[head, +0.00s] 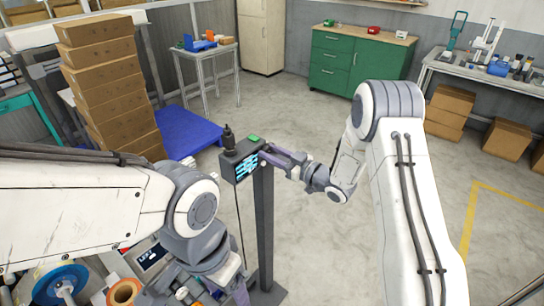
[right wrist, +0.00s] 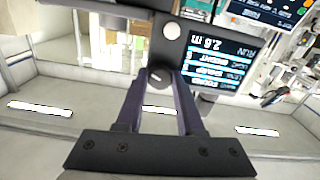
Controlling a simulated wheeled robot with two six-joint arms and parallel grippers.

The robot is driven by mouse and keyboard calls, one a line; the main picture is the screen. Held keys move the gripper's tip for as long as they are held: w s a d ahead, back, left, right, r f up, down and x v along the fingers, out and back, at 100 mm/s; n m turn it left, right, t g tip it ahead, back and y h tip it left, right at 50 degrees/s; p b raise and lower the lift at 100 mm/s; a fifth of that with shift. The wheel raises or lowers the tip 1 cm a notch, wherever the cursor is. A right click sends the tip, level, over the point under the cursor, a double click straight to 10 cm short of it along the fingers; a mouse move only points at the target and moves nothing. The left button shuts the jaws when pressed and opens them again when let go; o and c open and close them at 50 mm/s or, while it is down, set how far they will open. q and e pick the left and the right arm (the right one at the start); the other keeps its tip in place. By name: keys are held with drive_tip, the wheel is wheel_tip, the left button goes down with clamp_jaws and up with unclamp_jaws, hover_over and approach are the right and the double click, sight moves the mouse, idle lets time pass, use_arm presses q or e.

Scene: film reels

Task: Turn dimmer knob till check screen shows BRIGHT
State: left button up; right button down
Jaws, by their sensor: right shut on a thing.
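The control box (head: 232,173) stands on a dark post, with a lit check screen (head: 246,166) on its front. In the right wrist view the screen (right wrist: 216,62) appears upside down; I cannot read its light wording surely. The dark round dimmer knob (right wrist: 158,80) is beside the screen, between the fingertips of my right gripper (right wrist: 160,74). That gripper (head: 266,154) is shut on the knob, reaching the box from the right in the head view. My left gripper (head: 240,292) is low at the bottom, mostly hidden by its own arm.
A pale round button (right wrist: 171,30) is near the knob. A green block (head: 253,138) and a black upright part (head: 228,137) are on the box top. Film reels (head: 62,284) lie at lower left. Stacked cartons (head: 105,80) stand at left. Floor right of the post is clear.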

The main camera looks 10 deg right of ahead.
idle(0.3)
drive_tip(key=c, duration=0.5)
unclamp_jaws()
drive_tip(key=shift+s+d, duration=0.1)
drive_tip(key=shift+s+d, duration=0.2)
drive_tip(key=b+v, duration=0.3)
drive_tip(key=v, duration=0.6)
drive_tip(key=shift+s+d, duration=0.25)
drive_tip(key=shift+a, duration=0.1)
